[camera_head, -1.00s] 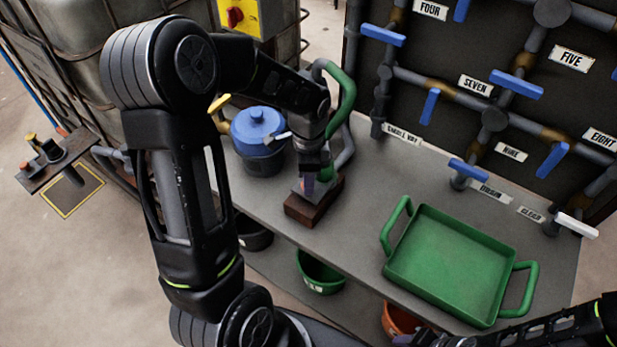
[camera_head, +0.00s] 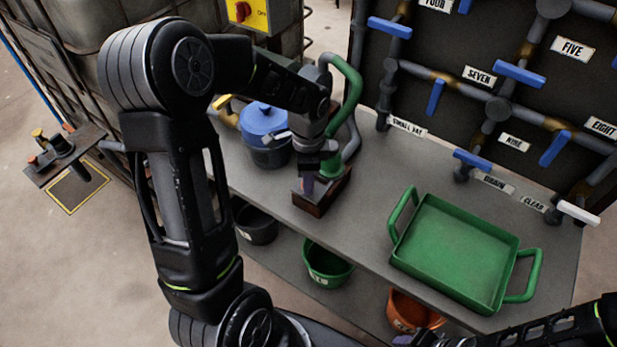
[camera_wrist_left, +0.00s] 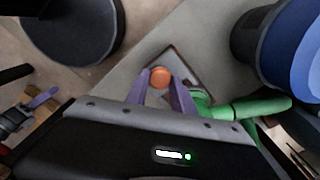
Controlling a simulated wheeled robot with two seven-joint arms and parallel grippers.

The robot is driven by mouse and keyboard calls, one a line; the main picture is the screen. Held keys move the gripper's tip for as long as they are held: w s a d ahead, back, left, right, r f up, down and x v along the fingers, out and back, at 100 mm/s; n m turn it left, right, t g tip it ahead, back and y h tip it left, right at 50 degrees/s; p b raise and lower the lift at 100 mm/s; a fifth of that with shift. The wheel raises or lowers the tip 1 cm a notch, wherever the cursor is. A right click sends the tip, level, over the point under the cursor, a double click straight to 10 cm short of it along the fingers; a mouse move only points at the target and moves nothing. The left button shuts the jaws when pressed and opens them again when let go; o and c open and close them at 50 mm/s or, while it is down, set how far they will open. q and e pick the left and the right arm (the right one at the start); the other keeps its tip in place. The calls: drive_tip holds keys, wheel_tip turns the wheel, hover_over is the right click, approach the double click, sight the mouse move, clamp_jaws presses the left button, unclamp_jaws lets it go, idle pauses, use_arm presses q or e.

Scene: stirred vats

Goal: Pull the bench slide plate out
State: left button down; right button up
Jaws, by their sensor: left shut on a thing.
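The bench slide plate's brown housing (camera_head: 322,195) sits at the front edge of the grey bench, left of the middle. My left gripper (camera_head: 308,186) is over its front left part and hides much of the top. In the left wrist view, the purple fingers of my left gripper (camera_wrist_left: 160,88) are closed around an orange round knob (camera_wrist_left: 160,76). A pale plate with a dark border (camera_wrist_left: 190,68) shows beside the knob. My right gripper (camera_head: 415,338) is partly in view at the bottom, its jaws unclear.
A blue-lidded pot (camera_head: 263,122) and a green pipe (camera_head: 350,105) stand close behind my left gripper. A green tray (camera_head: 455,250) lies to the right. Green (camera_head: 328,265) and orange (camera_head: 410,308) buckets sit below. A valve board (camera_head: 480,100) backs the bench.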

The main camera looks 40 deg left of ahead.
use_arm(q)
drive_tip(key=c, duration=1.1)
unclamp_jaws()
drive_tip(key=shift+s+f, duration=0.1)
drive_tip(key=shift+s, duration=0.15)
drive_tip(key=shift+w+r, duration=0.15)
drive_tip(key=shift+r, duration=0.4)
wheel_tip(320, 180, up, 7)
drive_tip(key=shift+f, duration=0.1)
drive_tip(key=shift+f, duration=0.1)
